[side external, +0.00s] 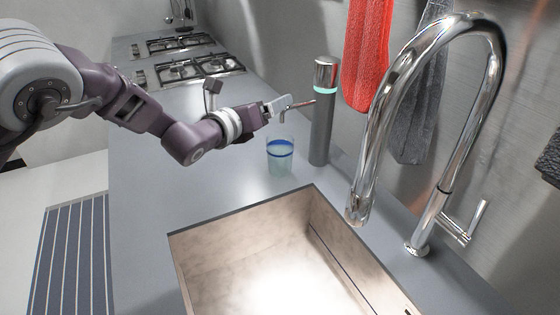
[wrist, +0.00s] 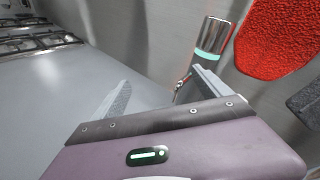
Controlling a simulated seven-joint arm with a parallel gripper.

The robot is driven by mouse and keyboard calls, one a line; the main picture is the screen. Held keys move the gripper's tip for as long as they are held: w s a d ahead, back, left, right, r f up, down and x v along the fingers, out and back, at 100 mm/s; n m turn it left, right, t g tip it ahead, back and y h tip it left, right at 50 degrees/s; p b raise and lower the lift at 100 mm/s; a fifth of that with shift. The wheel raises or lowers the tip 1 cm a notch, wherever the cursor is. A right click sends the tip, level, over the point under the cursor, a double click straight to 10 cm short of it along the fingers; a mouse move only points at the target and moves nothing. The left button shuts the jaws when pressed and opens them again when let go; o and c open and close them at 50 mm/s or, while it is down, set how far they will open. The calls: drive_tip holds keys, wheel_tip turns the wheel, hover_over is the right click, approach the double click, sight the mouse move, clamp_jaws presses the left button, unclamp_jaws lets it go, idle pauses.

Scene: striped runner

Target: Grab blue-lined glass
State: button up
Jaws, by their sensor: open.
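The blue-lined glass (side external: 280,158) is a clear tumbler with a blue band near its rim. It stands upright on the grey counter just behind the sink in the side external view. My gripper (side external: 302,101) is above it, pointing right toward the tall grey cylinder. In the wrist view my gripper (wrist: 160,90) shows its two fingers spread apart with nothing between them. The glass does not show in the wrist view.
A tall grey cylinder (side external: 322,125) with a chrome top and teal ring stands right of the glass, near my fingertips. A sink (side external: 240,255), a chrome faucet (side external: 372,150) and hanging red (side external: 366,55) and grey towels are nearby. A stove (side external: 190,70) lies behind; the left counter is clear.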

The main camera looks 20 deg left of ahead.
sight(280, 149)
drive_tip(key=s+f+m+g, duration=0.1)
drive_tip(key=f+m, duration=0.1)
drive_tip(key=f, duration=0.1)
drive_tip(key=s+f+m+g+h, duration=0.1)
drive_tip(key=f+m, duration=0.1)
drive_tip(key=f, duration=0.1)
drive_tip(key=s+f+m+g+h, duration=0.1)
drive_tip(key=f+m, duration=0.2)
drive_tip(key=shift+s+d+f, duration=0.3)
drive_tip(key=shift+s, duration=0.1)
drive_tip(key=shift+g, duration=0.3)
drive_tip(key=x, duration=0.7)
drive_tip(key=shift+s+d, duration=0.1)
drive_tip(key=shift+d, duration=0.05)
drive_tip(key=shift+r, duration=0.15)
clamp_jaws()
drive_tip(key=shift+r, duration=0.1)
